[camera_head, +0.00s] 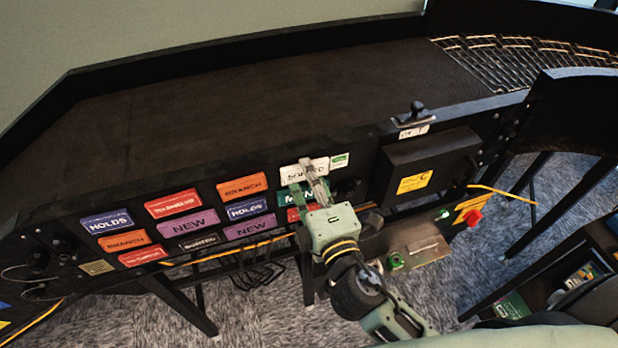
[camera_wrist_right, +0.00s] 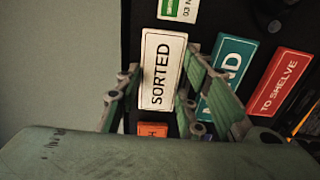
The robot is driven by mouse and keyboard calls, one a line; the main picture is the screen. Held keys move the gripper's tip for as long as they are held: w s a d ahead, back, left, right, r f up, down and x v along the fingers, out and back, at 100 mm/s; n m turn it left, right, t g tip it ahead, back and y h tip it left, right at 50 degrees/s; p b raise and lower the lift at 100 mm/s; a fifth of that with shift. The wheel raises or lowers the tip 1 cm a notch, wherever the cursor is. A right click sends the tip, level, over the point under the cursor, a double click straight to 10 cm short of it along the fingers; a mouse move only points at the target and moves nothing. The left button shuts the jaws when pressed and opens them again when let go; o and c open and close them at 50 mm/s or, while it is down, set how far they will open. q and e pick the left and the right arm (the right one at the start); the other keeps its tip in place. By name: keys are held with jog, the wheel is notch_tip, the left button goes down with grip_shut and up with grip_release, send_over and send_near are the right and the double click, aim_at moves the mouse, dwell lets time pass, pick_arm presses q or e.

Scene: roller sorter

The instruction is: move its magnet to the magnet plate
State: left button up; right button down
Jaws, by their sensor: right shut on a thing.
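The white SORTED magnet (camera_head: 290,174) is at the upper right of the group of label magnets on the sorter's dark front panel. My right gripper (camera_head: 307,185) reaches up to it and partly covers it in the head view. In the right wrist view, the fingers (camera_wrist_right: 163,75) are on both long sides of the SORTED magnet (camera_wrist_right: 158,92), shut on it. I cannot tell whether it still touches the panel. My left gripper is not in view.
Green (camera_head: 288,199) and red TO SHELVE (camera_wrist_right: 279,82) magnets sit close beside the gripper. A small green-and-white label (camera_head: 340,160) is just right of SORTED. A black box (camera_head: 428,165) juts out further right, with a red button (camera_head: 473,217) below it.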

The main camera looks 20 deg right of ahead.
jog(key=c, duration=1.1)
grip_release()
jog(key=shift+s, duration=0.1)
jog(key=s, duration=1.1)
jog(key=shift+s+d, duration=0.2)
jog(key=shift+s, duration=0.2)
jog(key=s+d+f+m+g+b, duration=0.1)
jog(key=s+d+f+m+g, duration=0.15)
jog(key=f, duration=1.15)
jog(key=s+d+f+m+g+b, duration=0.15)
jog(key=f+g, duration=0.25)
jog(key=f, duration=1.1)
jog(key=s+d+f+m+g, duration=0.1)
jog(key=s+f+m+g, duration=0.15)
jog(key=f, duration=1.15)
jog(key=s+d+f+m+g+b, duration=0.1)
jog(key=s+f+m+g, duration=0.3)
jog(key=s+f, duration=0.6)
jog(key=s+d+f+m+g+b, duration=0.1)
jog(key=s+d+f+m+g, duration=0.3)
jog(key=s+f, duration=0.7)
jog(key=shift+s+f+m+h+b, duration=0.15)
jog(key=shift+s+m+h+b, duration=0.2)
jog(key=shift+m, duration=0.4)
